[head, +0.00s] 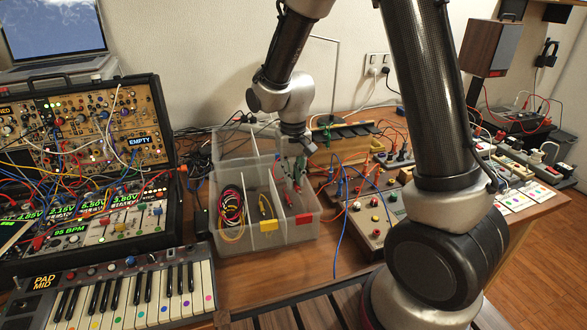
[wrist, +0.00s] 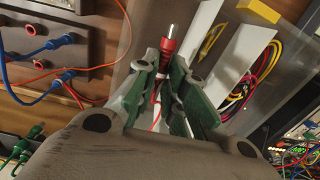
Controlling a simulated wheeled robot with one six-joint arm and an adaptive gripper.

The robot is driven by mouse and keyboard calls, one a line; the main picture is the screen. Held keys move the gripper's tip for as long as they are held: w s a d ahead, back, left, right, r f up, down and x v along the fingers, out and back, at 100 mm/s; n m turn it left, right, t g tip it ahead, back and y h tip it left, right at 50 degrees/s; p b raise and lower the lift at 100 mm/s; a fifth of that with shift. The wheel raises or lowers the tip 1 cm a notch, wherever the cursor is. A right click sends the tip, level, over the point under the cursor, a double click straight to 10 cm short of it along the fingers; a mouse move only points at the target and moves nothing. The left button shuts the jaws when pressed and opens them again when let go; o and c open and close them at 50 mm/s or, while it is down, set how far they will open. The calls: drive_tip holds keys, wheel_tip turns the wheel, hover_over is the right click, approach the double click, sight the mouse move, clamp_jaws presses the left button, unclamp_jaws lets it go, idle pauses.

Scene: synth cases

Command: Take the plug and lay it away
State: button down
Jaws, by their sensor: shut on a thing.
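My gripper (wrist: 165,72) is shut on a red plug (wrist: 168,45) with a bare metal tip, held between green-padded fingers. A thin red lead runs back from it between the fingers. In the head view my gripper (head: 297,168) points down over the right-hand compartment of a clear divided bin (head: 308,235), the one with the red label (head: 304,219). The plug is small there and hard to make out. The bin also shows in the wrist view, with its white dividers (wrist: 246,58) to the right of the plug. Whether the plug touches the bin cannot be told.
Coiled cables (head: 231,205) fill the left compartment; a yellow cable (head: 266,207) lies in the middle one, behind a yellow label. A synth case (head: 85,170) and keyboard (head: 110,290) stand left. A patch panel (head: 375,215) with loose leads stands close on the right.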

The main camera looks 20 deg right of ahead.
drive_tip(key=shift+f, duration=0.6)
drive_tip(key=c, duration=1.4)
unclamp_jaws()
wheel_tip(320, 180, up, 12)
drive_tip(key=shift+r, duration=0.1)
